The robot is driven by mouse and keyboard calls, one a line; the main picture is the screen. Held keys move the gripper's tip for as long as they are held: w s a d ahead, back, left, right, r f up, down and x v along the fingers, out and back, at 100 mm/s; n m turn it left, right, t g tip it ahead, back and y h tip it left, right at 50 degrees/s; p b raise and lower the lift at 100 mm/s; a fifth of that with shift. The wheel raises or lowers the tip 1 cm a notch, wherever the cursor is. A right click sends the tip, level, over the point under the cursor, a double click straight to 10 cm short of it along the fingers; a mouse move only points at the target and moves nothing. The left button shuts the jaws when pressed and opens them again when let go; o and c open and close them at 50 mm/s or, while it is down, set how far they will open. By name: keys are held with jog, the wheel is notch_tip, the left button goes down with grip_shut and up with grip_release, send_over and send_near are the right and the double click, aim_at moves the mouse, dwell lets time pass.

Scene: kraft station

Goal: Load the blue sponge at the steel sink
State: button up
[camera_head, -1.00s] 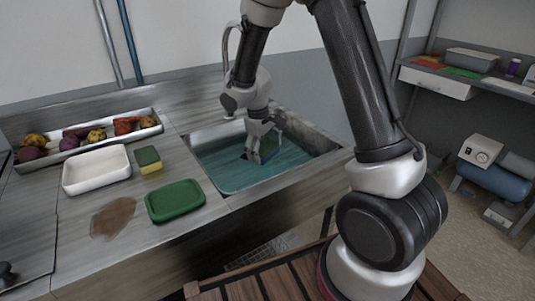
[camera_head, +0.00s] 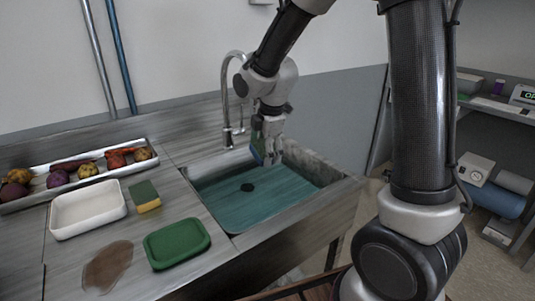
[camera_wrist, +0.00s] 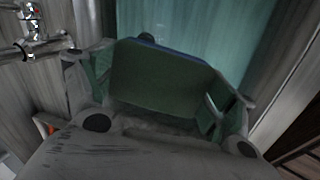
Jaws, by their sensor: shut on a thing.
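My gripper (camera_head: 269,152) is shut on the blue sponge (camera_head: 257,148), which hangs tilted above the far part of the steel sink (camera_head: 229,229). In the wrist view, the sponge (camera_wrist: 160,80) shows a broad dark green face with a thin blue edge, between the fingers of my gripper (camera_wrist: 160,100). The sink holds teal water (camera_head: 255,205) with a dark round drain. The sponge looks clear of the water in the head view.
A curved faucet (camera_head: 226,95) stands behind the sink, close left of my gripper. On the counter left of the sink are a green tray (camera_head: 177,243), a green-and-yellow sponge (camera_head: 144,196), a white tub (camera_head: 88,211), a brown spill (camera_head: 108,266) and a long vegetable tray (camera_head: 36,197).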

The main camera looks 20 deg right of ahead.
jog(key=shift+w+a+r+n+y, duration=0.2)
jog(key=shift+a+r+n+y, duration=0.15)
jog(key=shift+r+n, duration=0.45)
notch_tip(320, 180, down, 13)
jog(key=shift+f, duration=0.15)
dwell(0.4)
dwell(0.5)
jog(key=shift+r, duration=5.5)
